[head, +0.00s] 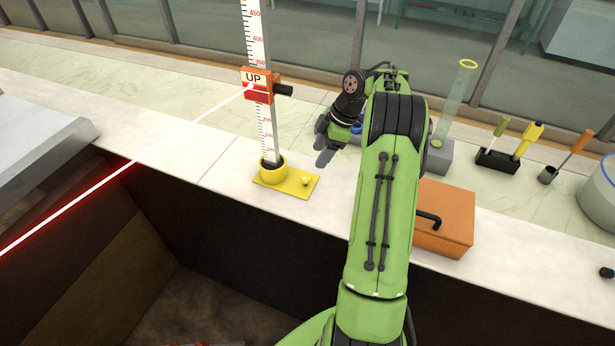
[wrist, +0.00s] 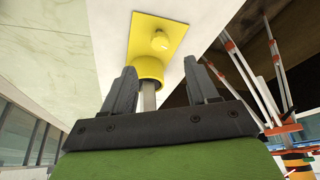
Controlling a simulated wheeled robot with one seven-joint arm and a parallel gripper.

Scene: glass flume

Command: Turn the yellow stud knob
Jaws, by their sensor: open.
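The yellow stud knob (head: 306,182) is a small round stud standing on the right part of a flat yellow base plate (head: 290,190). In the wrist view the knob (wrist: 160,41) shows near the top, on the plate (wrist: 167,24). A yellow round socket (head: 270,170) on the same plate holds the foot of an upright white scale (head: 256,35). My gripper (head: 323,142) is open and empty, above and to the right of the knob, apart from it. In the wrist view the gripper's fingers (wrist: 160,70) spread either side of the socket (wrist: 150,70).
An orange slider marked "UP" (head: 256,78) with a black side knob sits on the scale, with a red beam running left from it. An orange box (head: 450,213), a glass cylinder (head: 455,100) and tools in holders (head: 497,160) stand right. A dark pit opens in front.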

